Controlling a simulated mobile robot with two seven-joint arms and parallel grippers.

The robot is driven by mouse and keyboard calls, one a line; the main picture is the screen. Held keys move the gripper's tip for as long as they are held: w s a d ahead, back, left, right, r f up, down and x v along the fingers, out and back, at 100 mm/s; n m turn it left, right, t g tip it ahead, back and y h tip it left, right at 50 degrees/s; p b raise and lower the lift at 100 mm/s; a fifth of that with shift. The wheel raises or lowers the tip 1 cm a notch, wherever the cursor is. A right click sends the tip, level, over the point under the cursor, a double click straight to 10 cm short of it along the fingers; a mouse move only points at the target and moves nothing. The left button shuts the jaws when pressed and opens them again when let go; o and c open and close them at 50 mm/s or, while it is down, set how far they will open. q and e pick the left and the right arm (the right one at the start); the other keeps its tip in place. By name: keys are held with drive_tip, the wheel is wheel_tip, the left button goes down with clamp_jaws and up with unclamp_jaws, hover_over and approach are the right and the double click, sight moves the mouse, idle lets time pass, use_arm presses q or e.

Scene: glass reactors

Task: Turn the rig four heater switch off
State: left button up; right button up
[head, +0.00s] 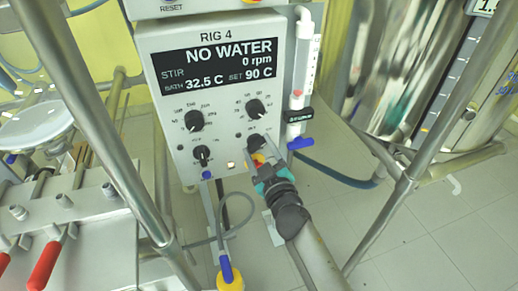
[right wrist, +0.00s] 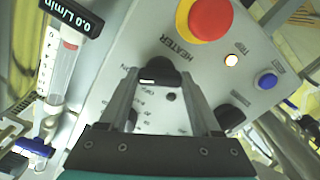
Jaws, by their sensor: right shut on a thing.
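The rig four control box (head: 215,65) stands upright, its display reading NO WATER, 0 rpm, bath 32.5 C and set 90 C. My right gripper (head: 260,152) is at the lower right of its panel, shut on the black heater switch (head: 254,141). In the right wrist view the heater switch (right wrist: 163,70) sits between the two fingers, beside the HEATER label. Its pale mark points towards the lower left of that picture. The fingers hide part of the panel lettering. My left gripper is not in view.
Other black knobs (head: 194,120) are on the panel. A red button (right wrist: 210,16), a lit lamp (right wrist: 231,60) and a blue button (right wrist: 267,81) are near the heater switch. A flow meter (head: 304,70) hangs right of the box. Metal frame bars (head: 415,160) cross nearby.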

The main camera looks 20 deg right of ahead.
drive_tip(key=c, duration=0.7)
drive_tip(key=shift+o, duration=0.2)
drive_tip(key=n, duration=0.3)
drive_tip(key=shift+n, duration=0.4)
drive_tip(key=n, duration=0.3)
drive_tip(key=shift+n, duration=0.3)
drive_tip(key=n, duration=0.3)
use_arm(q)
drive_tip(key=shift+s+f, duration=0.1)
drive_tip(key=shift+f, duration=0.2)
use_arm(e)
drive_tip(key=shift+n, duration=0.7)
drive_tip(key=o, duration=1.4)
